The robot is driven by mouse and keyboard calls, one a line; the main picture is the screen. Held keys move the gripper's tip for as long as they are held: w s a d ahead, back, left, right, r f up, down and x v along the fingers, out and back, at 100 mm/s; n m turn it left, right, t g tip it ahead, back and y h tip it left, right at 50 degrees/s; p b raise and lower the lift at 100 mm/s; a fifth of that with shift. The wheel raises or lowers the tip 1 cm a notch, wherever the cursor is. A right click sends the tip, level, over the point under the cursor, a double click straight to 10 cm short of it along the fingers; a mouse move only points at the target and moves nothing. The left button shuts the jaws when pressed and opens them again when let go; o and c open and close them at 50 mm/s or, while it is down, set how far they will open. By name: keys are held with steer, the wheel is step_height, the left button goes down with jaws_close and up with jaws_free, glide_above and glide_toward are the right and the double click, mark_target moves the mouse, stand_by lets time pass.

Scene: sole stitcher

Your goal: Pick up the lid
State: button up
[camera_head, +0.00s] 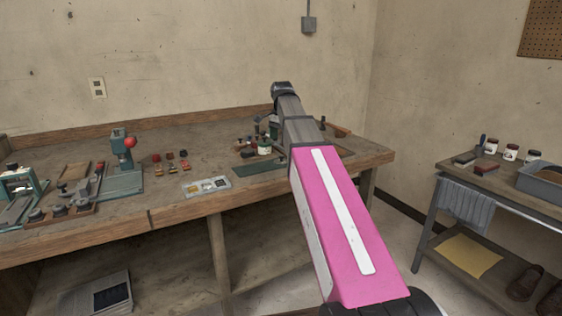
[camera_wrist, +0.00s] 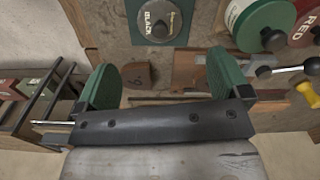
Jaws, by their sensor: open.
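My gripper (camera_wrist: 162,82) is open in the wrist view, with one green-padded finger on each side and no object held between them. A green round lid with a black knob (camera_wrist: 262,27) sits at the upper right, beyond the right finger and apart from it. I cannot tell if this is the task's lid. A dark green piece with a round label reading BLACK (camera_wrist: 158,18) lies ahead of the gap between the fingers. In the head view my arm reaches over the bench's right part, and the gripper is hidden. Small jars (camera_head: 264,147) stand left of the arm.
A red container marked RED (camera_wrist: 304,30) and a yellow-handled tool (camera_wrist: 307,93) are near the right finger. The wooden bench (camera_head: 215,160) holds a grey tray (camera_head: 206,187) and a green press (camera_head: 121,165). A side table (camera_head: 500,180) with jars stands at the right.

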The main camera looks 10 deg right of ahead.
mark_target(281, 156)
step_height(281, 156, down, 8)
steer(key=shift+s+a+f, duration=0.1)
steer(key=shift+a, duration=0.05)
stand_by(0.4)
steer(key=c, duration=1)
